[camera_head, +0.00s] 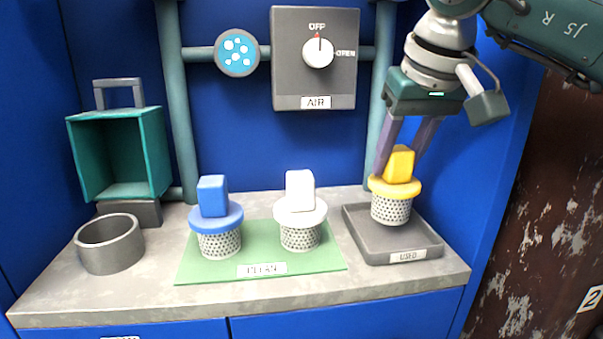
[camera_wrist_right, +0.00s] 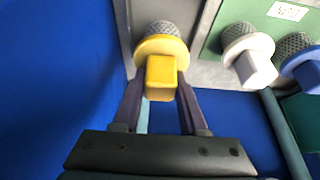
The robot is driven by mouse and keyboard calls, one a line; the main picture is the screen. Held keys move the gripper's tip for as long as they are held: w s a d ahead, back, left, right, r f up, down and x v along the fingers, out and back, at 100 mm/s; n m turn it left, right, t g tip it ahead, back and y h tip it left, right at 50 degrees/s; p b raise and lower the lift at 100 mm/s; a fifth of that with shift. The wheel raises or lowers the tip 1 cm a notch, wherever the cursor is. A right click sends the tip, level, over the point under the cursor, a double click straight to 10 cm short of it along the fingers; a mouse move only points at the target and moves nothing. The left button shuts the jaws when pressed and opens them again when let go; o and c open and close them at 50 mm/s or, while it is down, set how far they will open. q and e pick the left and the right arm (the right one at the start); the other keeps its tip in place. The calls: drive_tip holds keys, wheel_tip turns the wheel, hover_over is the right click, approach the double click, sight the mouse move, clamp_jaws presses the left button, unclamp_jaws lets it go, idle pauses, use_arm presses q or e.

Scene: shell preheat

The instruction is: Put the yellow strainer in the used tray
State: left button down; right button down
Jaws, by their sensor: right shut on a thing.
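The yellow strainer (camera_head: 393,190) has a yellow block handle, a yellow flange and a grey mesh cup. It is upright over the grey tray labelled USED (camera_head: 433,237); I cannot tell whether its mesh touches the tray floor. My right gripper (camera_head: 398,165) points down from above, with its fingers on both sides of the yellow handle, shut on it. In the right wrist view the yellow strainer (camera_wrist_right: 161,70) sits between the fingers, its mesh end towards the tray. My left gripper is not in view.
A blue strainer (camera_head: 216,222) and a white strainer (camera_head: 300,213) stand on the green CLEAN mat (camera_head: 330,258). A grey ring (camera_head: 109,245) and an open teal box (camera_head: 120,154) are at the left. The AIR dial panel (camera_head: 315,60) is on the back wall.

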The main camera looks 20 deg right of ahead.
wheel_tip(320, 180, down, 2)
drive_tip(key=shift+f, duration=0.25)
drive_tip(key=shift+f+b, duration=0.15)
drive_tip(key=shift+b, duration=0.2)
drive_tip(key=shift+c, duration=2.2)
unclamp_jaws()
